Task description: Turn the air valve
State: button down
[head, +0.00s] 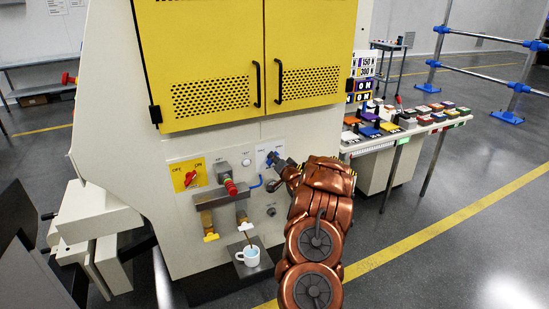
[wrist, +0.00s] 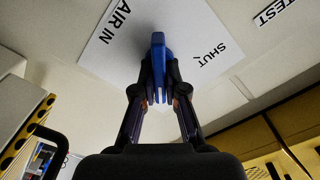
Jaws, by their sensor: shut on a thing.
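The air valve's blue handle (wrist: 158,43) stands in front of a white plate (wrist: 107,50) lettered "AIR IN" and "SHUT" in the wrist view. My gripper (wrist: 160,76) is shut on the handle, one finger on each side. In the head view the blue handle (head: 270,157) shows small on the machine's cream front panel, and my gripper (head: 278,165) reaches it from the right. My copper-coloured arm hides the panel to the right and below. The fingertips hide part of the handle.
Yellow doors (head: 205,60) are above. A bench (head: 425,122) with coloured blocks stands right; open floor lies in front.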

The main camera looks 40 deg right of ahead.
dwell(0.4)
jog(key=c, duration=1.2)
grip_release()
jog(key=shift+v, duration=6)
jog(key=shift+w, duration=0.1)
